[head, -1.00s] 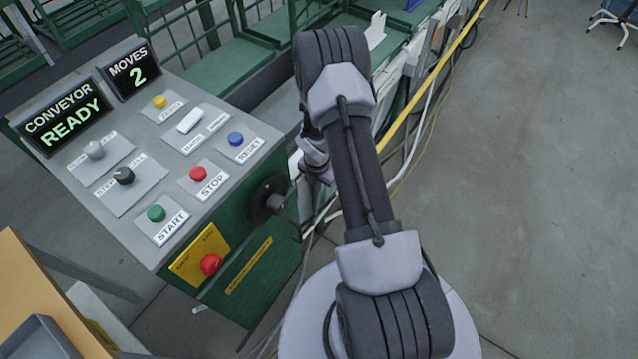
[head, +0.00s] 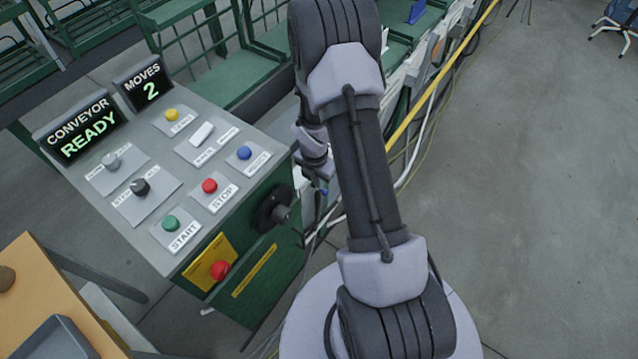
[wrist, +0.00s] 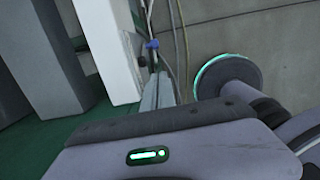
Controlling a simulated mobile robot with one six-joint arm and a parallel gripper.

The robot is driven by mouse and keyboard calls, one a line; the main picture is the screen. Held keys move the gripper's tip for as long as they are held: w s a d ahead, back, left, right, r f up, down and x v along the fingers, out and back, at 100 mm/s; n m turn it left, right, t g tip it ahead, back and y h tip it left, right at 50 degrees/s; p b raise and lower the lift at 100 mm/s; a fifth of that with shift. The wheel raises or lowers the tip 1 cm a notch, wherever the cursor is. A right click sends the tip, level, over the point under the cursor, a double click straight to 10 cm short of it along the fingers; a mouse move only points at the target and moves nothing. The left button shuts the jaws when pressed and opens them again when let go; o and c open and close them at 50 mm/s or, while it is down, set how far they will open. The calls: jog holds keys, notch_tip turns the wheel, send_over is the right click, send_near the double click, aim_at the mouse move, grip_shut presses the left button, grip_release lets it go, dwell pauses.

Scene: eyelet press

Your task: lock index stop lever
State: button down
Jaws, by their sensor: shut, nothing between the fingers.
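I cannot surely pick out the index stop lever. A small blue piece (wrist: 152,44) beside a dark knob shows in the wrist view, near the foot of a white post; it may be part of the lever. A small blue spot also shows just below my wrist in the head view (head: 323,191). My gripper (wrist: 158,78) shows as two narrow grey fingers side by side, shut and empty, pointing toward the blue piece and seemingly short of it. In the head view my arm hides most of that area.
The control cabinet (head: 150,215) stands left of my arm. Its displays read CONVEYOR READY (head: 85,128) and MOVES 2 (head: 143,84). A black round knob (head: 278,210) juts from its side. A yellow rail (head: 440,75) and cables run behind.

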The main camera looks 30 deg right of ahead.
notch_tip(320, 180, up, 12)
jog(key=a+p, duration=0.1)
jog(key=p, duration=1.1)
jog(key=b, duration=0.9)
send_near(323, 191)
notch_tip(323, 191, down, 4)
jog(key=s+a, duration=0.2)
jog(key=a, duration=0.1)
jog(key=shift+w+d+f, duration=0.2)
jog(key=shift+d+f, duration=0.35)
jog(key=shift+f, duration=0.05)
jog(key=shift+w+d+f, duration=0.2)
jog(key=shift+d+f, duration=0.35)
jog(key=shift+f, duration=0.05)
jog(key=shift+w+d+f, duration=0.15)
jog(key=shift+d+f, duration=0.05)
jog(key=shift+d, duration=0.15)
